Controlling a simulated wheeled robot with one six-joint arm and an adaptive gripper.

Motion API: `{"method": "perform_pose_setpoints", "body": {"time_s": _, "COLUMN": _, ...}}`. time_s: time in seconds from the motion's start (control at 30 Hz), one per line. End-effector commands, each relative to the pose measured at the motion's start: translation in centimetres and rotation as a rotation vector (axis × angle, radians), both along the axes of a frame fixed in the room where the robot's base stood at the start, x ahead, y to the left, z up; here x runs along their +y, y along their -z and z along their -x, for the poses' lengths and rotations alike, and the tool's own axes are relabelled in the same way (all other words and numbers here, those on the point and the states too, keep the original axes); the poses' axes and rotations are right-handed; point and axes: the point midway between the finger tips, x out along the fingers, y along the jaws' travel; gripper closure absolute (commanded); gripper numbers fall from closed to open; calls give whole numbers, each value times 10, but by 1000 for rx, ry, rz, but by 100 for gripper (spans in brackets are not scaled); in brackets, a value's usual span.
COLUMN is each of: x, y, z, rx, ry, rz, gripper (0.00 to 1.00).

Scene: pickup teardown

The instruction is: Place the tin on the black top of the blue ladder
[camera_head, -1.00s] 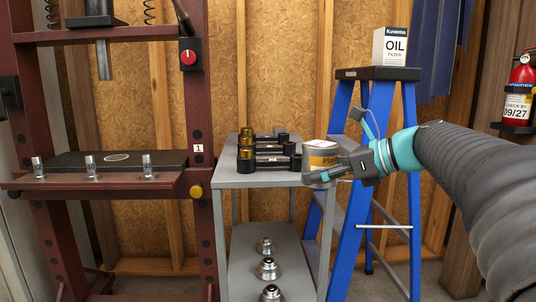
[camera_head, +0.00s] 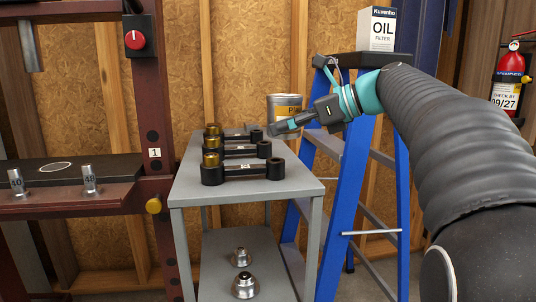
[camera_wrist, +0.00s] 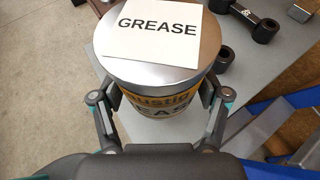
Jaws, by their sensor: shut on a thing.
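The tin (camera_head: 286,110) has a silver lid and a yellow band. In the wrist view its lid (camera_wrist: 200,52) carries a white label reading GREASE. My gripper (camera_head: 285,126) is shut on the tin, with a finger on each side of it in the wrist view (camera_wrist: 160,105). The tin is upright at the back right of the grey cart's top; I cannot tell whether it touches it. The blue ladder (camera_head: 355,185) stands right of the cart. Its black top (camera_head: 345,60) is higher than the tin and partly hidden by my arm.
A white oil filter box (camera_head: 377,29) stands on the ladder's black top. Several black bars with brass ends (camera_head: 242,172) lie on the grey cart (camera_head: 290,188). A red press frame (camera_head: 150,110) stands left, and a fire extinguisher (camera_head: 509,85) hangs at right.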

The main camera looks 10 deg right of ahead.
Motion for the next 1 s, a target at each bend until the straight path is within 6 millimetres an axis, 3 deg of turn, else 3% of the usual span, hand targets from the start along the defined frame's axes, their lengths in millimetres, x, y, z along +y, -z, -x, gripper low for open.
{"method": "perform_pose_setpoints", "body": {"time_s": 0.2, "x": -2, "y": 27, "z": -44, "rx": 1, "ry": -1, "rz": -2, "gripper": 78}}
{"method": "perform_pose_setpoints", "body": {"time_s": 0.4, "x": -4, "y": 44, "z": -73, "rx": -2, "ry": -1, "rz": 0, "gripper": 78}}
{"method": "perform_pose_setpoints", "body": {"time_s": 0.63, "x": -5, "y": 53, "z": -82, "rx": -2, "ry": 0, "rz": 0, "gripper": 78}}
{"method": "perform_pose_setpoints", "body": {"time_s": 0.9, "x": -5, "y": 87, "z": -82, "rx": -1, "ry": 1, "rz": -1, "gripper": 78}}
{"method": "perform_pose_setpoints", "body": {"time_s": 1.0, "x": -4, "y": 89, "z": -82, "rx": -3, "ry": 0, "rz": 0, "gripper": 78}}
